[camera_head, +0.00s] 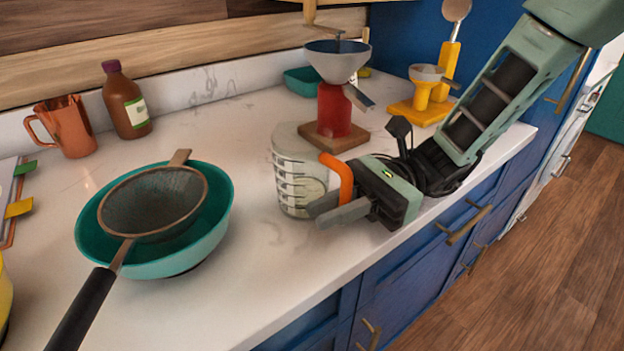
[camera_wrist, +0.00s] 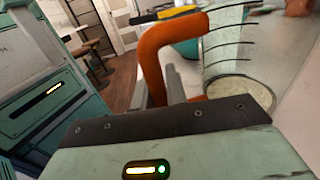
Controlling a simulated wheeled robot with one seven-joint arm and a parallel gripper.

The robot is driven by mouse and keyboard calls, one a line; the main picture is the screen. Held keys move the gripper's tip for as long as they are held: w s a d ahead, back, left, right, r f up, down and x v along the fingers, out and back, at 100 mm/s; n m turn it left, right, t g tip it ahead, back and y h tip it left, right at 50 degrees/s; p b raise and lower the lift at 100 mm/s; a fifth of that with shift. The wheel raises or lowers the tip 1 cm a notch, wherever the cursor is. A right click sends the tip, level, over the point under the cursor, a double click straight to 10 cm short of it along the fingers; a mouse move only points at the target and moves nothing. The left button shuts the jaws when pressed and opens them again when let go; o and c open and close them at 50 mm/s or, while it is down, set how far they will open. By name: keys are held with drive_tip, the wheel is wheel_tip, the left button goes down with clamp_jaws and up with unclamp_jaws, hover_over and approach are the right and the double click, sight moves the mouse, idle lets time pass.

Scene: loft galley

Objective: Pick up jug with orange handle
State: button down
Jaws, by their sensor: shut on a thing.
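My gripper (camera_head: 335,205) is at the jug's right side, shut on the orange handle. In the wrist view the handle (camera_wrist: 168,52) rises between the fingers of my gripper (camera_wrist: 170,90), with the jug's clear banded wall (camera_wrist: 226,50) just to its right. The gripper hides the lower part of the handle.
A teal bowl (camera_head: 215,235) with a sieve (camera_head: 150,205) across it is left of the jug. A red grinder (camera_head: 333,112) on a wooden base stands close behind. A yellow stand (camera_head: 418,112), brown bottle (camera_head: 125,103) and copper mug (camera_head: 68,128) are farther back.

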drive_tip(key=shift+r, duration=0.15)
wheel_tip(320, 180, up, 10)
drive_tip(key=p, duration=0.1)
drive_tip(key=shift+p, duration=0.3)
idle(0.4)
